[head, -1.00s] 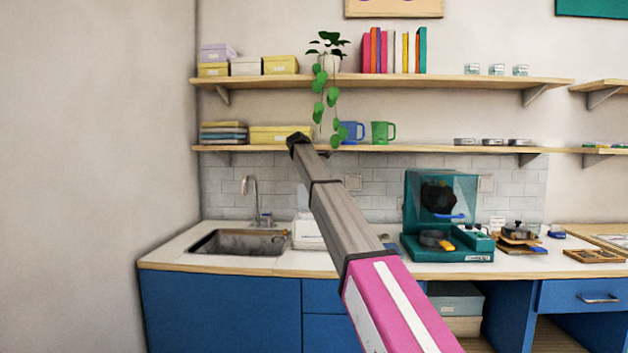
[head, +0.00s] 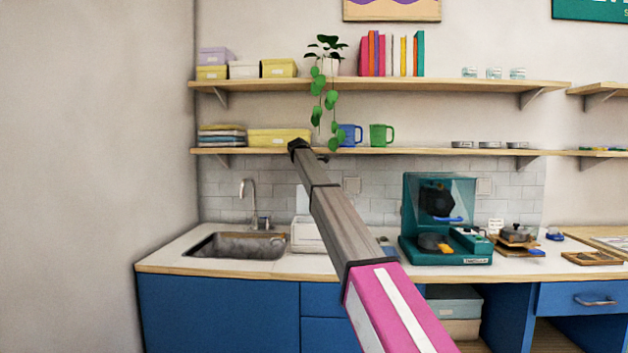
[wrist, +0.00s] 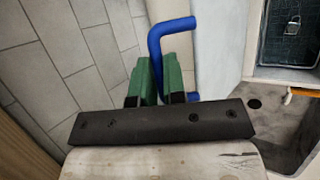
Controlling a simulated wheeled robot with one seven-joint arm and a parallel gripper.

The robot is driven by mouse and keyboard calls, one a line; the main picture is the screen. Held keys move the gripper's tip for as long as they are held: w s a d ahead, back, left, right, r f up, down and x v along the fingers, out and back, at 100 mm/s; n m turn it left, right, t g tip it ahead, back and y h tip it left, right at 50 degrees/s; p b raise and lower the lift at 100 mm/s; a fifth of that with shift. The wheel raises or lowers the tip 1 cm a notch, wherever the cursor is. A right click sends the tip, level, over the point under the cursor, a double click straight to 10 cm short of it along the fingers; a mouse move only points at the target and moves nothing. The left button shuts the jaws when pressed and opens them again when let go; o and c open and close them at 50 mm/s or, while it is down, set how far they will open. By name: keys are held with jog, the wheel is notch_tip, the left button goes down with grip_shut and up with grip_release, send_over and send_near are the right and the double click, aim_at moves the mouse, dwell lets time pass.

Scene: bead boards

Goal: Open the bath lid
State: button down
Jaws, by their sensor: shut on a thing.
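The bath is a white box (head: 305,236) on the counter, right of the sink and partly hidden by my arm in the head view. Its pale lid (head: 302,203) stands raised above it at the back. In the wrist view the lid (wrist: 216,45) is a pale panel, with a bent blue handle (wrist: 172,28) beside it. My gripper (wrist: 160,85), with green fingers, is shut on the blue handle. The open bath (wrist: 277,74) shows at upper right, with small silvery pieces over a dark inside. My gripper is hidden behind my arm in the head view.
The sink (head: 236,245) lies left of the bath. A teal machine (head: 446,246) stands to the right on the counter. A tiled wall (wrist: 55,35) is close behind the lid. A shelf (head: 400,151) with mugs and boxes runs above.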

jog(key=shift+r, duration=0.1)
jog(key=c, duration=1.5)
grip_release()
jog(key=shift+r, duration=0.1)
jog(key=v, duration=1)
jog(key=shift+s+a+r, duration=0.15)
jog(key=shift+r, duration=0.05)
jog(key=shift+s, duration=0.1)
